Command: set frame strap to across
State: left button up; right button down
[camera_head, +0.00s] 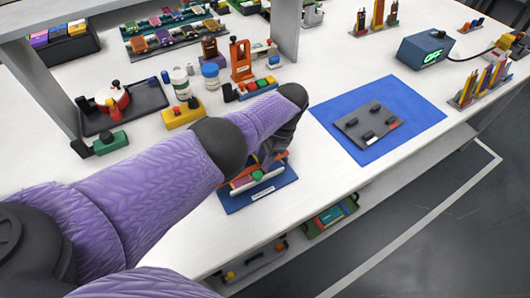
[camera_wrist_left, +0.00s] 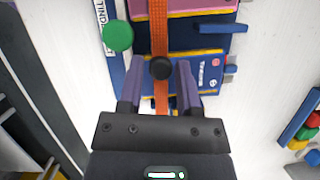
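The frame (camera_head: 234,203) is a blue base with a white label near the table's front edge in the head view, partly hidden by my left arm. In the left wrist view, the orange strap (camera_wrist_left: 159,30) runs lengthwise between my left fingers, with a black round knob (camera_wrist_left: 160,68) on it. A green knob (camera_wrist_left: 118,36) is beside the strap; it also shows in the head view (camera_head: 259,175). Blue and pink panels (camera_wrist_left: 198,38) lie under the strap. My left gripper (camera_wrist_left: 160,72) is open, with one finger on each side of the strap and knob, apparently not touching them. My right gripper is not visible.
A blue mat (camera_head: 413,98) with a grey plate (camera_head: 367,124) lies to the right. An orange stand (camera_head: 241,62), a yellow block (camera_head: 183,113) and white jars (camera_head: 180,82) stand behind my arm. A dark tray (camera_head: 140,106) is at left.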

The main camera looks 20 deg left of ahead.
pick_arm(q)
jog(key=shift+o, duration=1.3)
jog(key=shift+w+r, duration=0.1)
jog(key=p+v, duration=0.1)
jog(key=v, duration=0.8)
jog(key=shift+r, duration=0.35)
jog(key=shift+w+d, duration=0.1)
